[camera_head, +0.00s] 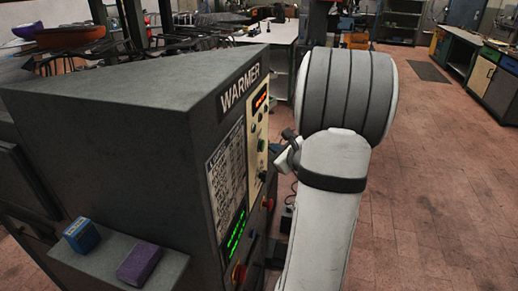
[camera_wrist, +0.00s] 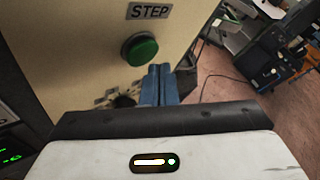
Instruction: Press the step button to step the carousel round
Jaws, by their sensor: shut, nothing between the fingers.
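The step button is a round green button (camera_wrist: 139,50) on a cream panel, under a plate (camera_wrist: 150,12) that reads STEP in the wrist view. My gripper (camera_wrist: 159,70) shows there as two blue-grey fingers closed together and empty. In that picture its tips lie just below and right of the button; I cannot tell whether they touch it. In the head view the cream panel (camera_head: 262,125) is on the side of a dark machine, and my gripper (camera_head: 281,160) is partly hidden beside it. The carousel cannot be made out.
The dark machine (camera_head: 110,110) is labelled WARMER. A ledge (camera_head: 105,262) on it holds a blue box (camera_head: 81,236) and a purple box (camera_head: 139,263). Open tiled floor (camera_head: 440,180) lies at the right.

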